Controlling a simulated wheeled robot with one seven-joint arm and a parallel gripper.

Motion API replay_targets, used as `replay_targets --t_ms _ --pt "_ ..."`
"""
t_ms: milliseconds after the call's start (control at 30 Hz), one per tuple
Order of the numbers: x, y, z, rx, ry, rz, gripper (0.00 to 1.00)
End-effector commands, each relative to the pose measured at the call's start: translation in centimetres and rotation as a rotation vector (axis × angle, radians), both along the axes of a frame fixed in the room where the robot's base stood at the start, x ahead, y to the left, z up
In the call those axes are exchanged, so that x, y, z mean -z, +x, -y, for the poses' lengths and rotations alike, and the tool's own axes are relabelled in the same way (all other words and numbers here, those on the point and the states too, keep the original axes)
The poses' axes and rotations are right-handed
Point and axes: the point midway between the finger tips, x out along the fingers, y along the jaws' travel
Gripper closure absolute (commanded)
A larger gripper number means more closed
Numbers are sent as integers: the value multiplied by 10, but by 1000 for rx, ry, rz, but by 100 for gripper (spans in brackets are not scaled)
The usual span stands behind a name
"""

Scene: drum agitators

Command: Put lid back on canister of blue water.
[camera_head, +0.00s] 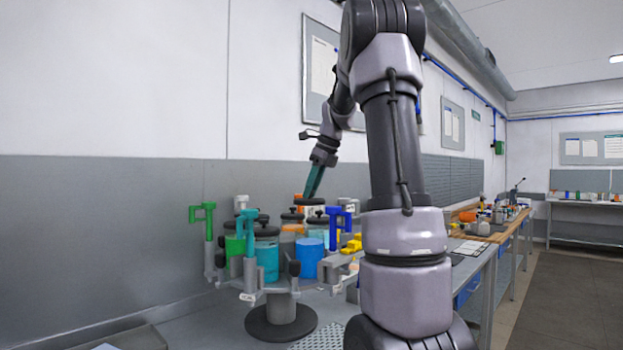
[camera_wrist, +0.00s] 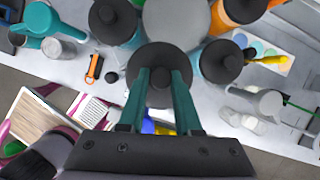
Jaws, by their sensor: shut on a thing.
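An open blue canister (camera_head: 308,258) stands at the front of a round carousel, with no lid on its top. My gripper (camera_head: 313,184) is above the carousel's rear part, behind and above the blue canister. Its teal fingers are shut on the knob of a dark lid (camera_head: 309,201). In the wrist view the fingers close around the knob of this dark round lid (camera_wrist: 160,54). What lies directly beneath the lid is hidden, so I cannot tell whether it touches anything. Some blue shows below the fingers there, but I cannot tell what it is.
A lidded teal canister (camera_head: 266,262) stands left of the blue one. Other lidded canisters crowd around the grey hub (camera_wrist: 180,18). Green (camera_head: 209,221), teal (camera_head: 248,232) and blue (camera_head: 334,229) clamp handles rise around the rim. A workbench with tools (camera_head: 492,225) lies to the right.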

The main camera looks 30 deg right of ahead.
Motion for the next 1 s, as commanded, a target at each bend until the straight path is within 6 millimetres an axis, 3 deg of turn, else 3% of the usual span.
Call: replay_targets --t_ms 700,1000 --pt "60 0 0 0 1 -1 100" --pt "74 0 0 0 0 0 100"
